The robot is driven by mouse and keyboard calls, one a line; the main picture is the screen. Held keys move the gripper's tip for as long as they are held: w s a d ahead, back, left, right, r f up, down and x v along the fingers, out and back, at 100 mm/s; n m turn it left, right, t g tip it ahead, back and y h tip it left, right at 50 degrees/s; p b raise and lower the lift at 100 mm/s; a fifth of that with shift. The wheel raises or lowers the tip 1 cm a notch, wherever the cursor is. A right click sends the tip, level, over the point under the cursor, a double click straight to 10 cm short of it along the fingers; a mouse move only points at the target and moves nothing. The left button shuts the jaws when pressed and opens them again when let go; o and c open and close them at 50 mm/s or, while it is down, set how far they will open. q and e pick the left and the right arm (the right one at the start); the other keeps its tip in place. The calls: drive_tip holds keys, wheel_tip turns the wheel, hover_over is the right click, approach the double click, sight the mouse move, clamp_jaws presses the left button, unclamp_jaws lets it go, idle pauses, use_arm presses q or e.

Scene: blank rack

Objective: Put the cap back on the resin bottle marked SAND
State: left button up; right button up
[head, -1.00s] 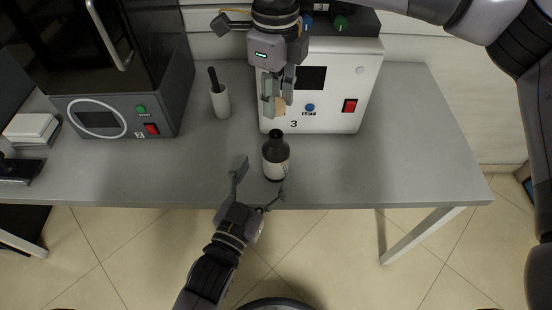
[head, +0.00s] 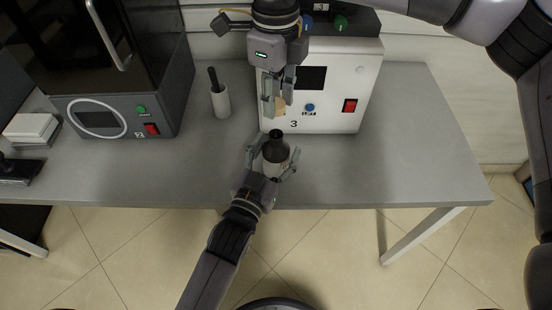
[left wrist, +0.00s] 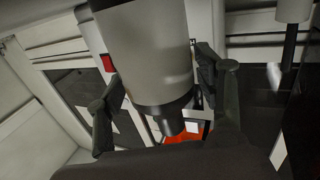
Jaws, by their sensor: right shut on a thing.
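My left gripper (head: 272,158) is open, with one finger on each side of the bottle. In the left wrist view the bottle (left wrist: 155,60) appears upside down between the spread fingers, with a visible gap on the left side. My right gripper (head: 279,104) is shut on a small tan cap (head: 281,106) and holds it above and slightly behind the bottle's mouth.
A white machine (head: 340,95) marked 3 stands close behind the bottle. A dark grey machine (head: 122,110) marked 2 is at left. A white cup (head: 221,101) with a dark handle stands between them. The right part of the bench (head: 420,150) is clear.

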use_arm(q)
clamp_jaws()
idle(0.6)
